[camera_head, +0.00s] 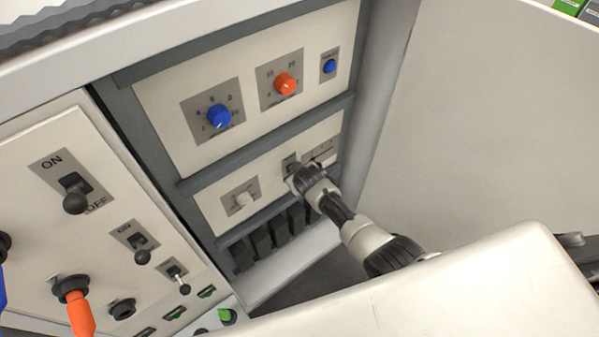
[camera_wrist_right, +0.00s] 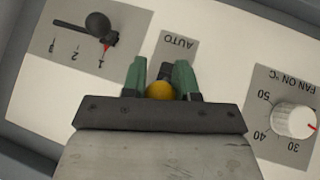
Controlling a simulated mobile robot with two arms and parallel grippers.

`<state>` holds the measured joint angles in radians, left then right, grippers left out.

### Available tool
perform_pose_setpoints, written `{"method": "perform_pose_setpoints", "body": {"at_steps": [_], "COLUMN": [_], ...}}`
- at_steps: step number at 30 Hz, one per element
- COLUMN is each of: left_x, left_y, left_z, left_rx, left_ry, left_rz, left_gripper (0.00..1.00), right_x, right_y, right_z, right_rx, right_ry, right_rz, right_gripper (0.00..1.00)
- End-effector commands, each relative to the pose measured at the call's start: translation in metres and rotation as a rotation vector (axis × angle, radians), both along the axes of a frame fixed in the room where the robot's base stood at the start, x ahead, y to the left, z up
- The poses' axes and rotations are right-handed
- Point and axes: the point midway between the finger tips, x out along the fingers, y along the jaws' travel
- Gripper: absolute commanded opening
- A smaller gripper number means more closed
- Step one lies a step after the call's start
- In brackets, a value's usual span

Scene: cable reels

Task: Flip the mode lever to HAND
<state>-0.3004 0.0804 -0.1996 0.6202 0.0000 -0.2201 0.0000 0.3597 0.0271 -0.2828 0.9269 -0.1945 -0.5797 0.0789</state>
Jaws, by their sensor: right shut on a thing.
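My right arm reaches to the lower row of the cabinet panel in the head view, with its gripper (camera_head: 296,172) against the mode lever's plate (camera_head: 287,160). In the right wrist view, the green fingers of my right gripper (camera_wrist_right: 161,80) are shut on the mode lever, whose yellow ball knob (camera_wrist_right: 160,91) shows between them. The label AUTO (camera_wrist_right: 178,43) on its grey plate reads upside down there, beyond the fingertips. The HAND label is not visible; the gripper covers that part of the plate. My left gripper is not in view.
Beside the mode lever are a white fan dial (camera_wrist_right: 294,121) and a black-knobbed slider (camera_wrist_right: 98,25). Above, in the head view, are a blue dial (camera_head: 219,116), an orange dial (camera_head: 285,84) and a blue button (camera_head: 329,66). A left panel carries an ON/OFF lever (camera_head: 75,196) and an orange plug (camera_head: 80,312).

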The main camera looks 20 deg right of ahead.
Motion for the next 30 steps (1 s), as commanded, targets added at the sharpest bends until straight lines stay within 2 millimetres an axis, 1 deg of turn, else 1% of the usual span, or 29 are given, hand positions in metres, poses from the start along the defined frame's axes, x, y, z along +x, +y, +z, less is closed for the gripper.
{"method": "perform_pose_setpoints", "body": {"at_steps": [13, 14, 18, 19, 26, 30], "left_x": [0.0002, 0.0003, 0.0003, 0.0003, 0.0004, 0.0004], "left_y": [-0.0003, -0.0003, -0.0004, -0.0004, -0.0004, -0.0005], "left_z": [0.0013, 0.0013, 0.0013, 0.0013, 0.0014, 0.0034], "left_rx": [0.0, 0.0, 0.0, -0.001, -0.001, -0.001], "left_ry": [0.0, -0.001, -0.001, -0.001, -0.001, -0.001], "left_rz": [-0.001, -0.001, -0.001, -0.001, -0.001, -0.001], "left_gripper": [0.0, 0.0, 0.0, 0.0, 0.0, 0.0], "right_x": [-0.0001, -0.0002, 0.0, 0.0, 0.0001, -0.0027], "right_y": [0.0, 0.0, 0.0001, 0.0001, 0.0001, 0.0002], "right_z": [-0.0002, -0.0002, 0.0, 0.0, 0.0003, 0.0043], "right_rx": [-0.004, -0.004, -0.003, -0.003, -0.003, -0.003], "right_ry": [0.012, 0.012, 0.011, 0.011, 0.01, 0.009], "right_rz": [0.0, 0.0, -0.001, -0.001, 0.0, 0.0], "right_gripper": [0.05, 0.3, 0.52, 0.54, 0.54, 0.54]}}
